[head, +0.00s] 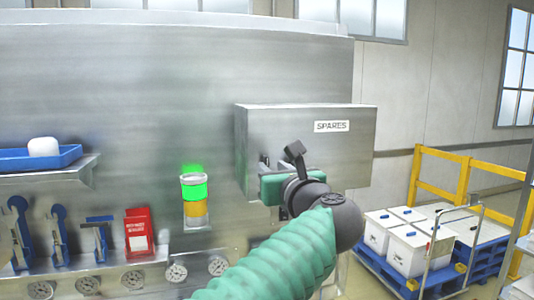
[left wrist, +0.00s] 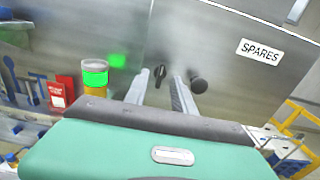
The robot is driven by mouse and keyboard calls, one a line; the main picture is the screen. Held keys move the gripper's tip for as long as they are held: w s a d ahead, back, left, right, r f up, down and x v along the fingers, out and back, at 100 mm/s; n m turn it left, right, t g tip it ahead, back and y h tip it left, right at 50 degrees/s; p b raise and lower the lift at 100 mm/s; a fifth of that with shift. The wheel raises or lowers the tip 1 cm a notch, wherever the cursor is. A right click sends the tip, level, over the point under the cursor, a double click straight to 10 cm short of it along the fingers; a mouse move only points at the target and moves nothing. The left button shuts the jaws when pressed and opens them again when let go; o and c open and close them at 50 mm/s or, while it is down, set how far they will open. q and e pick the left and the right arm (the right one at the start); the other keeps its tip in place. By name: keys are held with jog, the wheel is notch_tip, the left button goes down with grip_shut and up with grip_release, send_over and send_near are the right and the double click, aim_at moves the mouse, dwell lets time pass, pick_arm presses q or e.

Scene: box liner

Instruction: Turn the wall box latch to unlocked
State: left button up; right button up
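The wall box (head: 345,160) is a grey metal box with a SPARES label, right of centre in the head view. It fills the upper part of the left wrist view (left wrist: 225,75). A small dark latch (left wrist: 160,74) and a round dark knob (left wrist: 198,84) show on its front there. My left gripper (left wrist: 160,78) is open, with one finger on each side of the latch in the picture. I cannot tell whether they touch it. In the head view my left gripper (head: 265,167) is at the box front, and my wrist hides part of it. My right gripper is not in view.
A stack light (head: 194,200) glows green left of the box. A shelf with a blue tray (head: 65,158) is at the far left, above hanging blue tools (head: 58,230) and a red holder (head: 139,232). White boxes (head: 408,248) on a pallet and a yellow rail (head: 440,175) stand at right.

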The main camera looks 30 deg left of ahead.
aim_at(268, 163)
pick_arm(q)
jog(key=w+a, duration=0.1)
jog(key=w, duration=0.1)
jog(key=w+a+p, duration=0.1)
jog(key=shift+w+a+r, duration=0.1)
jog(key=shift+w+a, duration=0.2)
jog(key=shift+w, duration=0.05)
jog(key=shift+s+a, duration=0.3)
jog(key=shift+a, duration=0.2)
jog(key=shift+w+a, duration=0.1)
jog(key=shift+w, duration=0.1)
jog(key=c, duration=0.5)
grip_shut()
